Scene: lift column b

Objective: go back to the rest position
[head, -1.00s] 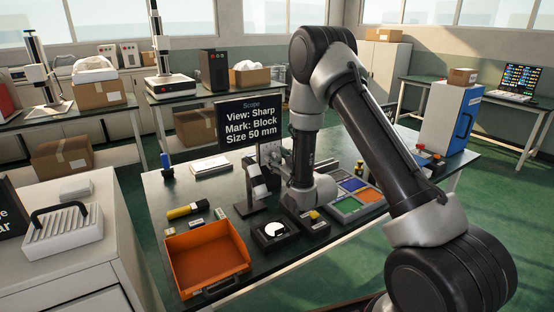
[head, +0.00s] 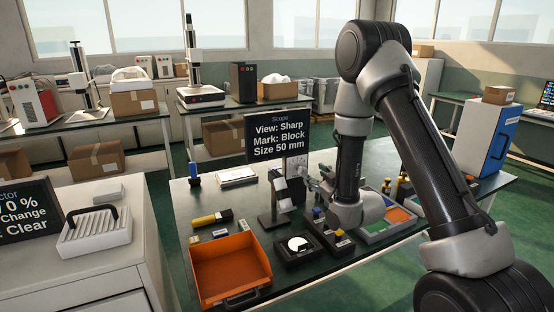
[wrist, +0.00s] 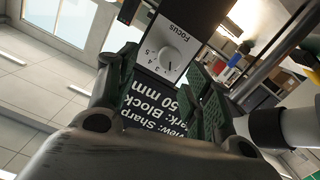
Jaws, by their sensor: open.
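My gripper (head: 316,184) is near the scope on the dark bench, its fingers partly hidden by my arm in the head view. In the wrist view my gripper (wrist: 168,98) has its two green-padded fingers apart, with nothing held between them. Beyond them is the white panel with the focus dial (wrist: 173,58); it also shows in the head view (head: 297,165). The dial looks clear of the fingers. The scope's dark display (head: 279,136) reads "View: Sharp, Mark: Block, Size 50 mm". The scope stand (head: 283,190) is left of my gripper.
An orange bin (head: 232,268), a black box with a white disc (head: 298,244) and a yellow-black tool (head: 211,218) lie on the bench left of my arm. A coloured tray (head: 399,214) is partly behind my arm. A blue cabinet (head: 487,138) stands to the right.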

